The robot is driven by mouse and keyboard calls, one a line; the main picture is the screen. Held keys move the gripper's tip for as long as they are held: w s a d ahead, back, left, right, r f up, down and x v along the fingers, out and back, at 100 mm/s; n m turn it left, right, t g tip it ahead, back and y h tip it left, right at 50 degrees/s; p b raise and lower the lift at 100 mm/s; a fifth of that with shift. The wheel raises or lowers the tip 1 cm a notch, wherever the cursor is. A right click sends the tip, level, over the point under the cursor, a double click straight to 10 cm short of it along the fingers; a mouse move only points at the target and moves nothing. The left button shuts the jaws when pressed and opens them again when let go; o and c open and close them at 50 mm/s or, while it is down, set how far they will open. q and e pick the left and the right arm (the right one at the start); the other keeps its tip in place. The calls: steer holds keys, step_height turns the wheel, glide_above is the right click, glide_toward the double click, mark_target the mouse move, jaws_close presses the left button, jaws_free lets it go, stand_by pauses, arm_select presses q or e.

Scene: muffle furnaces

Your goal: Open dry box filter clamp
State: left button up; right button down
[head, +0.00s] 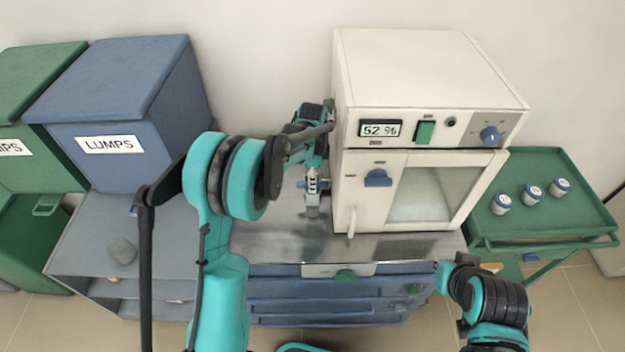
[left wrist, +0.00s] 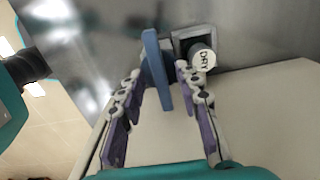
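The dry box (head: 430,85) is a cream cabinet with a display, a green switch, a blue knob and a windowed door. My left gripper (head: 312,190) points down beside its left side. In the left wrist view, a blue clamp lever (left wrist: 157,72) lies between the fingertips of my left gripper (left wrist: 159,72). The fingers are apart, one on each side of the lever; firm contact cannot be told.
A blue bin (head: 120,105) labelled "LUMPS" and a green bin stand at the left. A green cart (head: 538,168) with several small jars stands at the right. The steel top (head: 270,240) is clear in front of my left gripper.

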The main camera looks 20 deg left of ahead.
arm_select(q)
step_height(320, 180, up, 12)
stand_by(0.4)
stand_by(0.6)
